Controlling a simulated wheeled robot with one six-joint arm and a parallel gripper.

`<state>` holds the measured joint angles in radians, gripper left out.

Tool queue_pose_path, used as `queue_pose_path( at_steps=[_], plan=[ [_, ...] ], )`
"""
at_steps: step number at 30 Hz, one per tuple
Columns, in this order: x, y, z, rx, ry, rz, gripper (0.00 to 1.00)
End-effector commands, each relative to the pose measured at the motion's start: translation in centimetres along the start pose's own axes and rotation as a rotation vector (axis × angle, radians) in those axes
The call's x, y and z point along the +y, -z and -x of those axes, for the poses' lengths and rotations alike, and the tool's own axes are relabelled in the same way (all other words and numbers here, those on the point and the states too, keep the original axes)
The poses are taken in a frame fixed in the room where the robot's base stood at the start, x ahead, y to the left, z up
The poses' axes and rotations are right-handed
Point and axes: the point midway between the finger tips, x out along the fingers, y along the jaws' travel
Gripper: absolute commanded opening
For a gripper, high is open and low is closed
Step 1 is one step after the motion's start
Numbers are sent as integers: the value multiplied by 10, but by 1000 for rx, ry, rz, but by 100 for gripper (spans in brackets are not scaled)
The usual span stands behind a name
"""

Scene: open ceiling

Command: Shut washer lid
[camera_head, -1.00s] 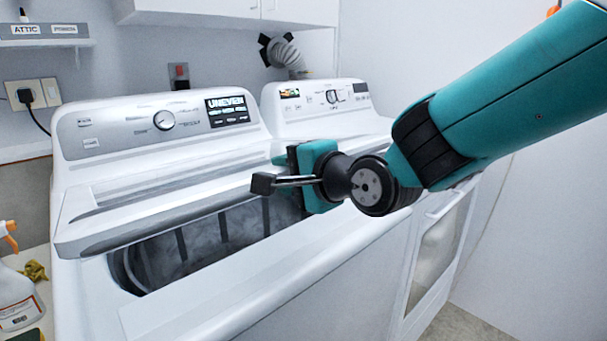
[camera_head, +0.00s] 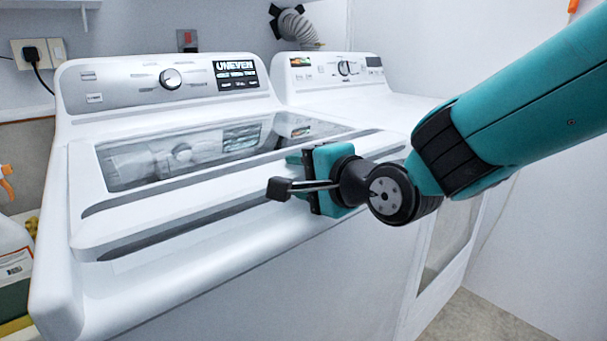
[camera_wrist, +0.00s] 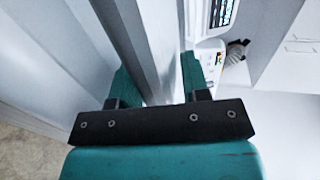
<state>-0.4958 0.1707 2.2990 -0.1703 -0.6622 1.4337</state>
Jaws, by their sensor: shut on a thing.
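The washer (camera_head: 160,290) is the white top-loader at left, with a control panel (camera_head: 110,85) at its back. Its lid (camera_head: 110,232), white with a dark glass window (camera_head: 200,152), lies low and nearly flat over the top, and the tub opening is hidden. I cannot tell whether the lid sits fully flush. My teal and black gripper (camera_head: 298,168) is at the right part of the lid's front edge. In the wrist view, my gripper (camera_wrist: 160,82) has its fingers on both sides of the lid's edge (camera_wrist: 148,45), shut on it.
A white dryer (camera_head: 345,95) stands close on the right of the washer. A spray bottle (camera_head: 14,250) stands at the left edge. The floor (camera_head: 485,318) shows at lower right. A vent hose (camera_head: 298,28) is on the back wall.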

Motion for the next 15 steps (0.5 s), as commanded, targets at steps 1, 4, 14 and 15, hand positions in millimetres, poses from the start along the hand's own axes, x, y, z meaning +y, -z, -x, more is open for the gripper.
queue_pose_path(
  at_steps=[1, 4, 14, 15],
  plan=[
    [13, 0, -1, 1, -34, 1, 0],
    [14, 0, 0, 1, -35, 1, 0],
    [14, 0, -1, 0, -35, 1, 58],
    [14, 0, -1, 0, -35, 1, 58]
  ],
)
